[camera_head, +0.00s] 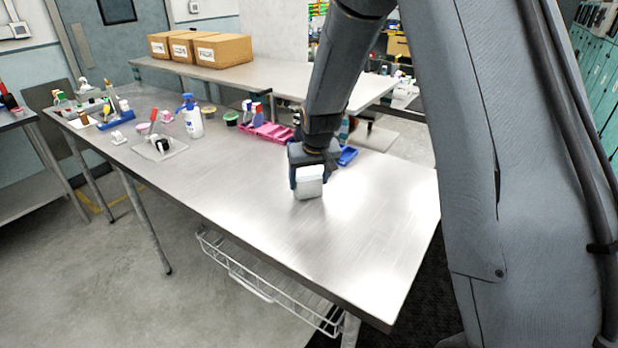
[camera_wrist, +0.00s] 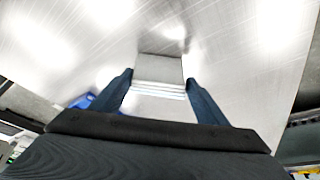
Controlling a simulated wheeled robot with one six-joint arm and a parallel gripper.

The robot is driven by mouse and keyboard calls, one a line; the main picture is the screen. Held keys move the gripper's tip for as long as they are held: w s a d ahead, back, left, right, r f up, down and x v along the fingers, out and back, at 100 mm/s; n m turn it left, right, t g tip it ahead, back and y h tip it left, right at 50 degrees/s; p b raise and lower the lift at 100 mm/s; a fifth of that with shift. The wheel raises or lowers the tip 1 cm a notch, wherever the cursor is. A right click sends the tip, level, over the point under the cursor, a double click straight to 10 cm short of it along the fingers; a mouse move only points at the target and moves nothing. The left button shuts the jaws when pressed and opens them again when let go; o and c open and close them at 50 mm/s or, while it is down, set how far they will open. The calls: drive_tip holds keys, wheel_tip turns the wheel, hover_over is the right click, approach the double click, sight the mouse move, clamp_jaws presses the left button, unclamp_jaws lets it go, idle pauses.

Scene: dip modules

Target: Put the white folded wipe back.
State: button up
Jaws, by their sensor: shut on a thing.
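The white folded wipe (camera_head: 309,186) is at the end of my arm, over the steel table (camera_head: 230,190). In the wrist view the wipe (camera_wrist: 158,88) sits between the two fingers, with its folded layers showing along the near edge. My gripper (camera_head: 308,170) points down and is shut on the wipe. The fingers of my gripper (camera_wrist: 158,85) lie along its left and right sides. I cannot tell whether the wipe touches the table top or hangs just above it.
A blue tray (camera_head: 346,155) and a pink tray (camera_head: 268,131) lie behind my gripper. A white bottle (camera_head: 193,122) and a clear tray (camera_head: 160,148) stand to the left. Three cardboard boxes (camera_head: 222,50) are on the back table. The table's front and right are clear.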

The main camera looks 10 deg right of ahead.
drive_tip(key=shift+f, duration=0.1)
drive_tip(key=o, duration=1.1)
